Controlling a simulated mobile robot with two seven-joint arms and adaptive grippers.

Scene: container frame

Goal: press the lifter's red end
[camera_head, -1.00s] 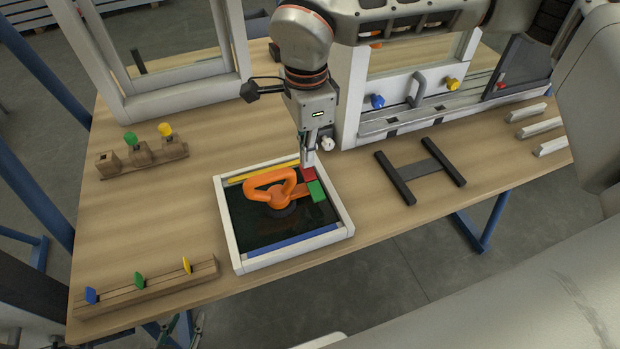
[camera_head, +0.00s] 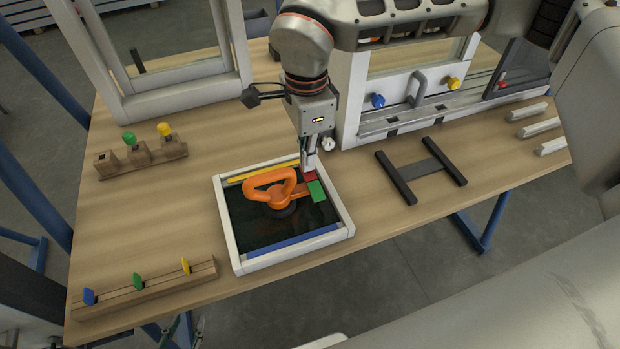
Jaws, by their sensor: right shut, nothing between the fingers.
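The orange lifter (camera_head: 272,186) sits on the dark panel inside a white-framed tray (camera_head: 240,257). Its red end (camera_head: 310,176) and green end (camera_head: 317,191) are at the right of the handle, near the tray's right side. My right gripper (camera_head: 309,168) points down with its fingers closed and empty. Its tips are at the red end and hide part of it; they look to be touching it. My left gripper is not in view.
A wooden block with coloured pegs (camera_head: 142,156) stands to the left, and a rail with blue, green and yellow keys (camera_head: 150,287) at the front left. A dark H-shaped stand (camera_head: 421,170) lies to the right. Window frames stand behind.

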